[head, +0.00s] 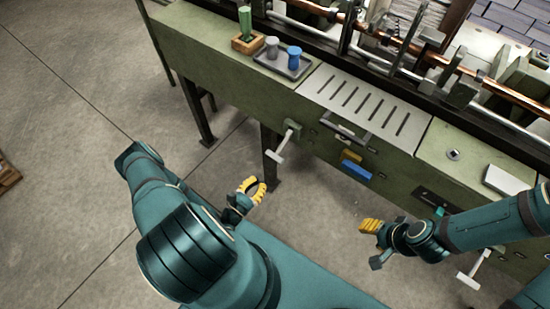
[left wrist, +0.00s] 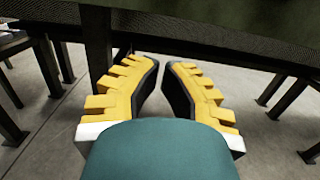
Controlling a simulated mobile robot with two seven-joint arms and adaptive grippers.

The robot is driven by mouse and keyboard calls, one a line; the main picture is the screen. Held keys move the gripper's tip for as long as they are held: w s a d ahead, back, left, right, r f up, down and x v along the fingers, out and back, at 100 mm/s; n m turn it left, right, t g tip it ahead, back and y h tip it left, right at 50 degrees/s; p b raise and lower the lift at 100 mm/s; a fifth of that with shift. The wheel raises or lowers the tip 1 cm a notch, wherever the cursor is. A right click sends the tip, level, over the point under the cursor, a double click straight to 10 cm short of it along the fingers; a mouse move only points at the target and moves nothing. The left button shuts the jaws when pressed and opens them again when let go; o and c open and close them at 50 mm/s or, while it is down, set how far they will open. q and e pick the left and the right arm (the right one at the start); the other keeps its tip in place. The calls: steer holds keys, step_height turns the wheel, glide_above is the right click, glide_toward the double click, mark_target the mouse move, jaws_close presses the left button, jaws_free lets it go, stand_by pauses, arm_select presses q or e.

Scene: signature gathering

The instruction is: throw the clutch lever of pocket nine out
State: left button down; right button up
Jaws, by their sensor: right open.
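A lever with a white T-shaped handle (head: 283,145) sticks out from the front of the green bench, left of the drawer handle. A second similar white handle (head: 473,269) shows low at the right, below my right forearm. No pocket number is readable, so I cannot tell which lever is pocket nine's. My left gripper (head: 257,189) is in free space below and left of the first lever, apart from it. In the left wrist view its yellow fingers (left wrist: 163,66) have a narrow empty gap between them. My right gripper (head: 366,241) is open and empty in front of the bench.
The green bench (head: 215,65) carries a slotted plate (head: 365,102), a tray (head: 297,69) with grey and blue pieces, and a green-handled tool (head: 245,25) in a wooden block. A dark bench leg (head: 271,160) stands behind my left gripper.

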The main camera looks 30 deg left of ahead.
mark_target(284, 143)
arm_select(q)
steer(key=w+r, duration=0.1)
steer(key=w, duration=0.9)
steer(key=shift+s+d+r, duration=0.1)
steer(key=shift+s+r, duration=0.2)
steer(key=shift+r, duration=0.3)
steer(key=shift+s+d+r, duration=0.15)
steer(key=shift+s+r, duration=0.1)
steer(key=shift+r, duration=0.4)
steer(key=shift+s+d+r, duration=0.1)
steer(key=shift+s+r, duration=0.2)
steer(key=shift+r, duration=0.3)
